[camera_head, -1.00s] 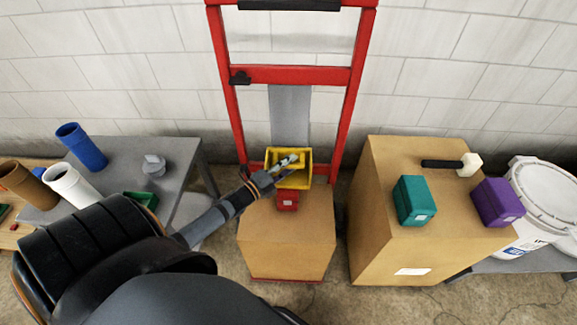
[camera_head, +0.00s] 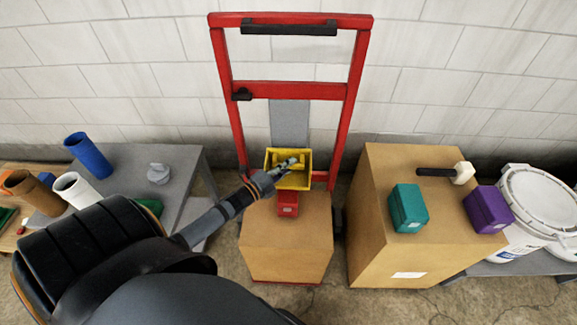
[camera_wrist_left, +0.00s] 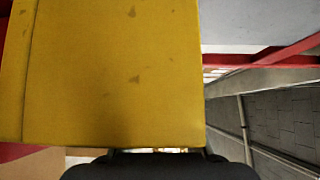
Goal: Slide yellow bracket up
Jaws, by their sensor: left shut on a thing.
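The yellow bracket (camera_head: 299,181) is a tray-like yellow piece on the red upright frame (camera_head: 348,140), in front of a grey plate (camera_head: 290,122). My left gripper (camera_head: 291,163) reaches in from the left and is shut on the bracket. In the left wrist view, a flat, scuffed yellow face of the bracket (camera_wrist_left: 110,75) fills much of the picture. My fingertips are mostly hidden there, behind the dark gripper body at the bottom edge. My right gripper is not in view.
A red box (camera_head: 288,204) sits on a cardboard carton (camera_head: 285,245) just below the bracket. A red crossbar (camera_head: 290,90) spans the frame above. At right, a carton (camera_head: 380,245) holds a teal box (camera_head: 408,208), a purple box (camera_head: 488,209) and a mallet (camera_head: 462,172).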

